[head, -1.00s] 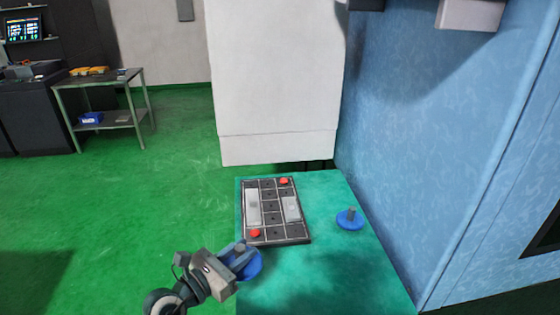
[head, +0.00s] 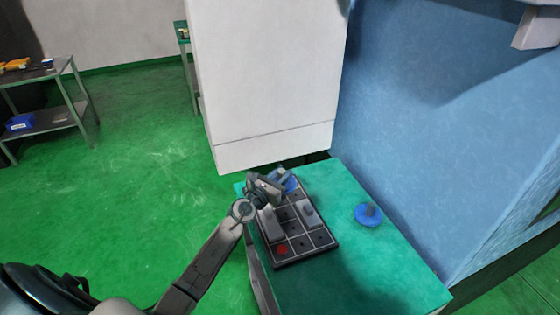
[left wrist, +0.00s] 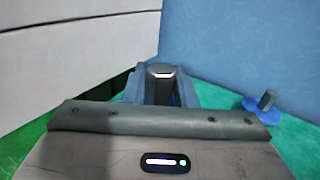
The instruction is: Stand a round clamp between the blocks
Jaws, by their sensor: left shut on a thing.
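My left gripper (head: 283,177) is shut on a round clamp, a blue disc (head: 290,186) with a dark upright stem. The stem shows between the fingers in the left wrist view (left wrist: 160,84). The gripper is over the far end of the dark gridded board (head: 290,259); I cannot tell whether the disc touches it. Two grey blocks, a left one (head: 271,224) and a right one (head: 308,215), stand on the board, nearer than the held clamp. A second round clamp (head: 368,214) stands on the green table right of the board. My right gripper is not in view.
The green table top (head: 385,275) is clear in front of the second clamp. A white machine housing (head: 265,90) rises behind the board, and a blue wall (head: 430,130) bounds the right. A red disc (head: 282,250) marks the board's near left.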

